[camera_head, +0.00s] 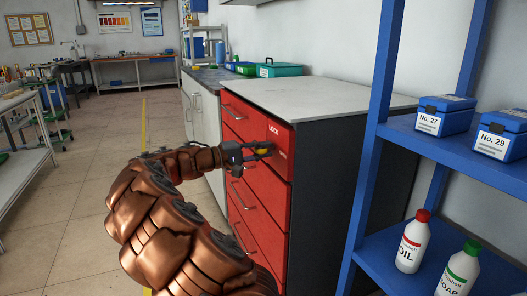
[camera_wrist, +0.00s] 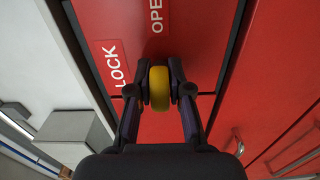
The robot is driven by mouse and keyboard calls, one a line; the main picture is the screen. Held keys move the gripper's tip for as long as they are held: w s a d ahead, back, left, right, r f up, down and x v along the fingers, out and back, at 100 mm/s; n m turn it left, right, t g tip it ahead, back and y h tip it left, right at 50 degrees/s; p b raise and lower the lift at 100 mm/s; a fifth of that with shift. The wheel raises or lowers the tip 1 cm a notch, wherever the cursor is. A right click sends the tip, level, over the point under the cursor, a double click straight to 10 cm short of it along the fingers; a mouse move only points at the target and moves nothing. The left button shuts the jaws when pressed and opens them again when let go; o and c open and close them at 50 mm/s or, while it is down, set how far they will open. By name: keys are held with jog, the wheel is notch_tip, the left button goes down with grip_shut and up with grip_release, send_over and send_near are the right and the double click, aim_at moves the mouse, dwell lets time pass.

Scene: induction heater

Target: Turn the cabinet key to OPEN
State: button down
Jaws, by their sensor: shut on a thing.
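The red drawer cabinet (camera_head: 259,182) stands right of centre in the head view. My gripper (camera_head: 264,150) reaches its top drawer from the left. In the wrist view my gripper (camera_wrist: 160,90) is shut on the yellow key (camera_wrist: 159,88), one finger on each side of it. The key also shows as a small yellow spot in the head view (camera_head: 262,152). The LOCK label (camera_wrist: 112,63) is left of the key, and the OPEN label (camera_wrist: 156,16) is above it. The keyhole is hidden behind the key and fingers.
A blue shelf (camera_head: 445,147) at right holds blue boxes (camera_head: 445,115) and bottles (camera_head: 413,242). The cabinet's grey top (camera_head: 315,95) is bare. Open floor (camera_head: 95,215) lies at left, beside a workbench (camera_head: 22,150).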

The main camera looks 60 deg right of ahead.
jog(key=shift+f, duration=0.1)
jog(key=c, duration=1.1)
grip_release()
jog(key=v, duration=1.2)
jog(key=shift+s, duration=0.1)
jog(key=s+a+r+t+y+p, duration=0.3)
jog(key=s+a+r+y+p, duration=0.35)
jog(key=s+r+p, duration=0.65)
jog(key=s+a+r+n+t+y+p, duration=0.1)
jog(key=s+a+n+y+p, duration=0.1)
jog(key=s+a+p, duration=0.2)
jog(key=s+a+n+t+y+p, duration=0.2)
jog(key=a+p, duration=0.8)
jog(key=a, duration=0.7)
jog(key=s+a+r+n+t+y+p, duration=0.1)
jog(key=s+a+n+t+y+p, duration=0.1)
jog(key=s+a+p, duration=0.4)
jog(key=shift+s+a+r+n+y+p, duration=0.15)
jog(key=shift+a+y+p, duration=0.2)
jog(key=shift+a, duration=0.4)
jog(key=shift+w+a+r+n+y+p, duration=0.1)
jog(key=shift+a+n+y+p, duration=0.15)
jog(key=shift+a+y, duration=0.4)
jog(key=shift+s+a+r+n+y+p, duration=0.15)
jog(key=shift+a+y+p, duration=0.15)
jog(key=shift+a, duration=0.6)
